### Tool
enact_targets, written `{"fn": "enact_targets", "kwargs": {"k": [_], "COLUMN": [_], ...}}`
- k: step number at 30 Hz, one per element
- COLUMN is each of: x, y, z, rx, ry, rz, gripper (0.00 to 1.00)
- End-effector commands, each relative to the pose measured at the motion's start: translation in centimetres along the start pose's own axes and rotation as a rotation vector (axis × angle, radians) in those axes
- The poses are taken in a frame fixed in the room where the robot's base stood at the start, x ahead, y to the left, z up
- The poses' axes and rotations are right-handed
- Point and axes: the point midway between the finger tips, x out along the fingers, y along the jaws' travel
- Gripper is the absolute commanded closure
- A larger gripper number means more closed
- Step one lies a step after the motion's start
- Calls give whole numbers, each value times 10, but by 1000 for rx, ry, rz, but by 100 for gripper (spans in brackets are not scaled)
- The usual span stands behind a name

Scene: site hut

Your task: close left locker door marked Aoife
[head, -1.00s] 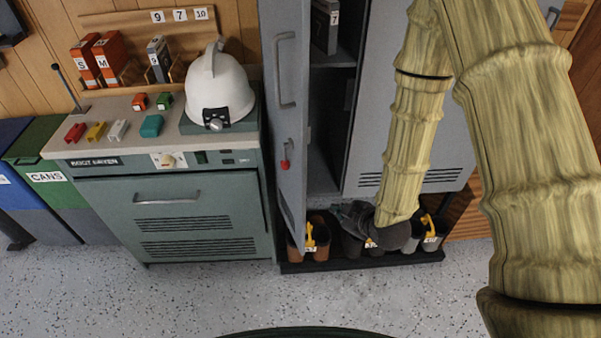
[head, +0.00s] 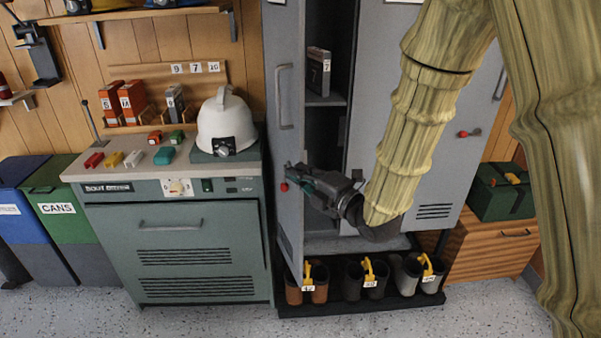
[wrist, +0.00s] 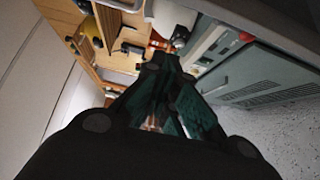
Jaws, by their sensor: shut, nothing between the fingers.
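The left locker door (head: 287,130) is grey and stands ajar, swung out towards me, with its long handle and a red latch (head: 284,187) on the visible face.
The right locker door (head: 436,150) is shut. A rack with several numbered boots (head: 367,277) lies below the lockers. A green dryer cabinet (head: 180,250) with a white helmet (head: 227,120) on top stands close left. Speckled floor is clear in front.

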Motion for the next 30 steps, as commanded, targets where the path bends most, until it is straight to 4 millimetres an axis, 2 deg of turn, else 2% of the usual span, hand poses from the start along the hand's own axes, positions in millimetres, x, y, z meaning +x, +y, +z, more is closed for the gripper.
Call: {"fn": "enact_targets", "kwargs": {"k": [16, 22, 30], "x": [86, 75, 71], "y": [1, 1, -1], "z": [3, 28, 40], "rx": [3, 4, 4], "ry": [-6, -8, -5], "rz": [-2, -2, -3], "gripper": [100, 100, 100]}}
